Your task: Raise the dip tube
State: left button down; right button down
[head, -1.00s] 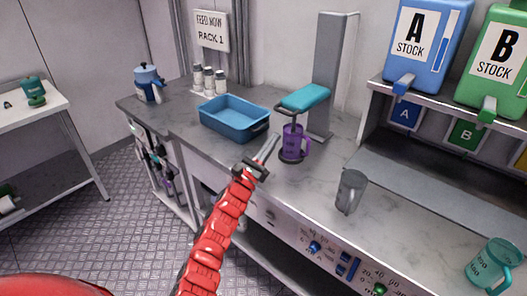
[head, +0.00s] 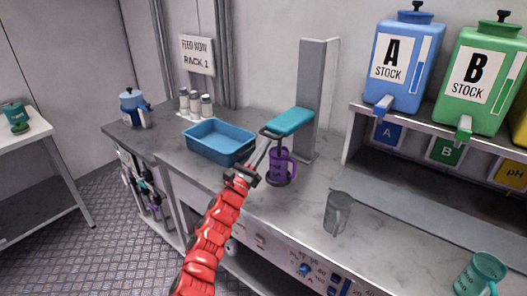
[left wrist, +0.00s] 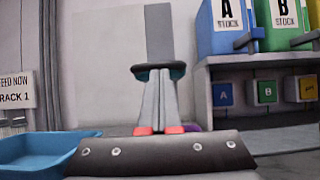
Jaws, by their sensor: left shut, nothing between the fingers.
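A teal dispensing head (head: 290,121) juts from a grey column (head: 313,95) on the bench. A dark bar or handle (head: 271,134) shows under its front edge. A purple mug (head: 279,163) stands upright below the head. I cannot make out a separate dip tube. My left gripper (head: 266,143) is shut and empty, its tips close to the dark bar, left of the mug. In the left wrist view the closed fingers (left wrist: 158,82) reach up to the dark underside (left wrist: 158,71) of the head; touching or not, I cannot tell. My right gripper is not in view.
A blue tray (head: 219,155) lies left of the mug. A grey mug (head: 337,212) and a teal mug (head: 480,274) stand to the right. Blue stock tank A (head: 402,60) and green tank B (head: 483,80) sit on a shelf. The bench between the mugs is clear.

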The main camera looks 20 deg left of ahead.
pick_arm(q)
notch_tip(320, 180, up, 16)
jog(key=p, duration=0.1)
jog(key=shift+r, duration=0.25)
jog(key=w+f+b+v, duration=0.1)
jog(key=f+b+v, duration=0.1)
jog(key=b+v, duration=0.5)
jog(key=shift+d+f+v, duration=0.25)
jog(key=shift+d+v, duration=0.05)
jog(key=shift+v, duration=2.55)
jog(key=shift+w, duration=0.1)
